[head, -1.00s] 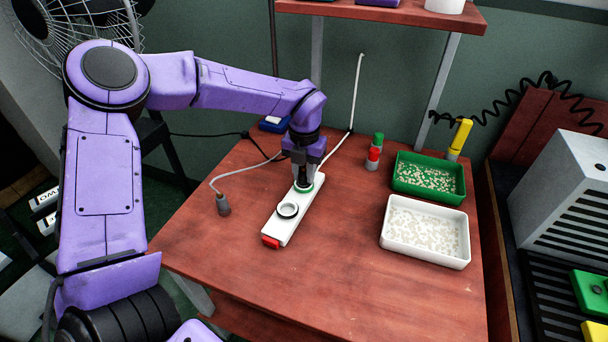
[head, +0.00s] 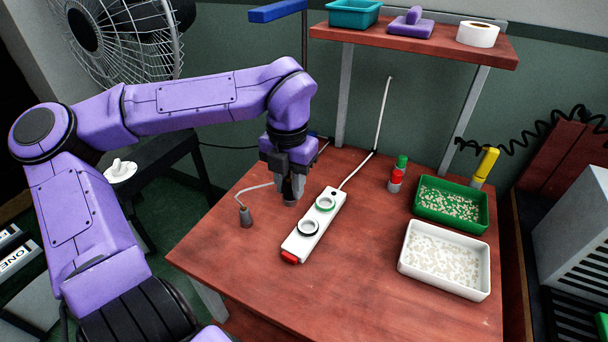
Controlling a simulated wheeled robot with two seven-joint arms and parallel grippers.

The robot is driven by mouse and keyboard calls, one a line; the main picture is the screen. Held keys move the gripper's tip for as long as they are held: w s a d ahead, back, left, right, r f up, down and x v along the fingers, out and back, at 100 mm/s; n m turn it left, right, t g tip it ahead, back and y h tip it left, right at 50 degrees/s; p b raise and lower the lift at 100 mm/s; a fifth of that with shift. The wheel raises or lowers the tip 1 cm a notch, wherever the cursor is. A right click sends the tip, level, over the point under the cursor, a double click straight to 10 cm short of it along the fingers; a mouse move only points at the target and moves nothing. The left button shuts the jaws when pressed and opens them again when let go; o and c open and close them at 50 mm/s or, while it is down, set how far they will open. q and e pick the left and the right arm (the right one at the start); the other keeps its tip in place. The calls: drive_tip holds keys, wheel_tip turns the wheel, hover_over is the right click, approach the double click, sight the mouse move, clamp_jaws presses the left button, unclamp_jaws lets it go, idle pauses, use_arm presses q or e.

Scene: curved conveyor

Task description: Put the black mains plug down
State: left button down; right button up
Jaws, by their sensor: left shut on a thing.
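My left gripper (head: 291,199) points down just left of the white power strip (head: 318,225), low over the table. It is shut on the black mains plug (head: 290,187), which is mostly hidden between the fingers. A thin grey cable runs left from the gripper to a grey connector (head: 246,217) standing on the table. I cannot tell whether the plug touches the table. My right gripper is out of view.
A green tray (head: 452,223) and a white tray (head: 402,262) of small pale pieces stand on the right. Red and green capped bottles (head: 396,183) stand behind. A shelf (head: 420,44) overhangs the back. The red-brown table's front (head: 350,300) is clear.

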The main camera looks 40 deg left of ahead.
use_arm(q)
drive_tip(key=shift+s+d+f, duration=0.1)
drive_tip(key=shift+s+f, duration=0.15)
drive_tip(key=shift+s, duration=0.05)
drive_tip(key=s+d+f+m, duration=0.1)
drive_tip(key=s+d+m, duration=0.1)
drive_tip(key=s+d, duration=0.35)
drive_tip(key=s+d+m, duration=0.1)
drive_tip(key=s+d, duration=0.2)
drive_tip(key=d, duration=0.6)
drive_tip(key=s+d+f+m, duration=0.15)
drive_tip(key=s+d, duration=0.25)
drive_tip(key=d, duration=0.4)
drive_tip(key=w+a+f, duration=0.1)
drive_tip(key=w+f, duration=0.1)
drive_tip(key=w, duration=0.2)
drive_tip(key=w+a+f, duration=0.2)
drive_tip(key=w+f, duration=0.1)
drive_tip(key=w, duration=0.1)
drive_tip(key=w+a+f, duration=0.2)
drive_tip(key=w+f, duration=0.1)
drive_tip(key=w, duration=0.2)
drive_tip(key=shift+f+p, duration=0.15)
drive_tip(key=shift+p, duration=0.15)
drive_tip(key=shift+w+f, duration=0.2)
drive_tip(key=shift+f, duration=0.1)
drive_tip(key=f, duration=0.3)
drive_tip(key=shift+w+a+f, duration=0.15)
drive_tip(key=shift+w+f, duration=0.15)
drive_tip(key=shift+f, duration=0.05)
